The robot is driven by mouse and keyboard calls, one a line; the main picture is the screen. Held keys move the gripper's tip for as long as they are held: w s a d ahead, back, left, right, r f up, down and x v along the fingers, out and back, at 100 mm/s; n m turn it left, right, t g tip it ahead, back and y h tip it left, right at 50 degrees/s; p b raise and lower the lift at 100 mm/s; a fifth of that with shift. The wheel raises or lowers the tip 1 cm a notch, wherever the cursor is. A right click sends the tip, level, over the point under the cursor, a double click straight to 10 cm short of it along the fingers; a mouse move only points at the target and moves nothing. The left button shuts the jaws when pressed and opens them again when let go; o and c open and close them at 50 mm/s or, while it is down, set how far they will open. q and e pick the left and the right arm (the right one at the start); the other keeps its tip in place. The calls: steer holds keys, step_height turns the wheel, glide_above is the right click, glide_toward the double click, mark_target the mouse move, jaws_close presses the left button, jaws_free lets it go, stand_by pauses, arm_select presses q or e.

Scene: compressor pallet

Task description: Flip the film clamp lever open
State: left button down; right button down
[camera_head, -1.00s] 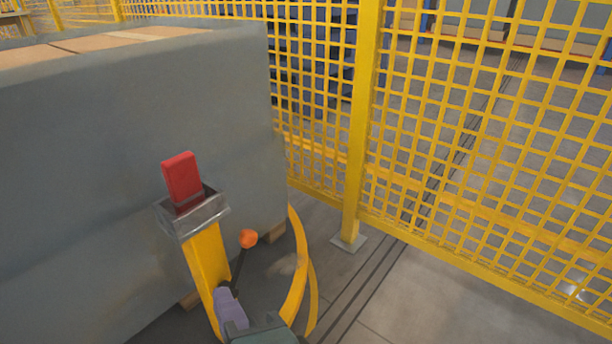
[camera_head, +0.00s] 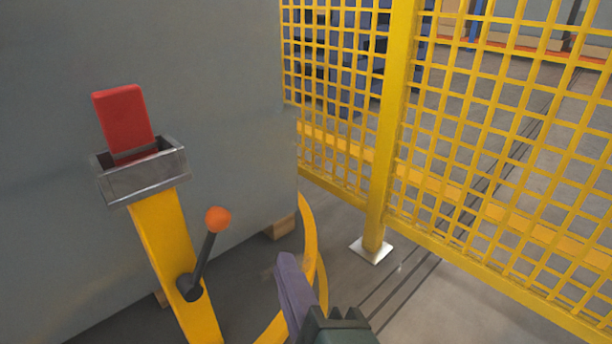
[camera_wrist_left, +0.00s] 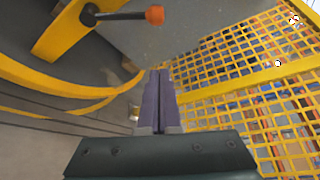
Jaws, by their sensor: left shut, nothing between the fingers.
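The film clamp lever (camera_head: 205,258) is a dark rod with an orange ball knob (camera_head: 218,220), pivoted on the side of a yellow post (camera_head: 168,248). It points up and leans slightly right. In the left wrist view the lever (camera_wrist_left: 118,16) and its orange knob (camera_wrist_left: 155,14) show at the top. My left gripper (camera_head: 284,260) is to the right of the lever, apart from it. Its purple fingers are shut and empty, pointing up in the left wrist view (camera_wrist_left: 160,75), below the knob there. My right gripper is not in view.
A metal box frame holding a red block (camera_head: 124,118) tops the post. A large grey wrapped pallet load (camera_head: 230,110) stands behind. A curved yellow rail (camera_head: 308,230) runs near the floor. A yellow mesh fence (camera_head: 480,170) with a post (camera_head: 390,140) closes the right side.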

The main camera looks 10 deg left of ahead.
mark_target(204, 253)
arm_select(q)
steer(key=b+x, duration=0.5)
steer(key=x, duration=0.5)
steer(key=s+a+r, duration=0.1)
steer(key=s+a+p, duration=0.1)
steer(key=shift+s+a+r, duration=0.25)
steer(key=shift+s+r, duration=0.05)
steer(key=shift+r, duration=0.1)
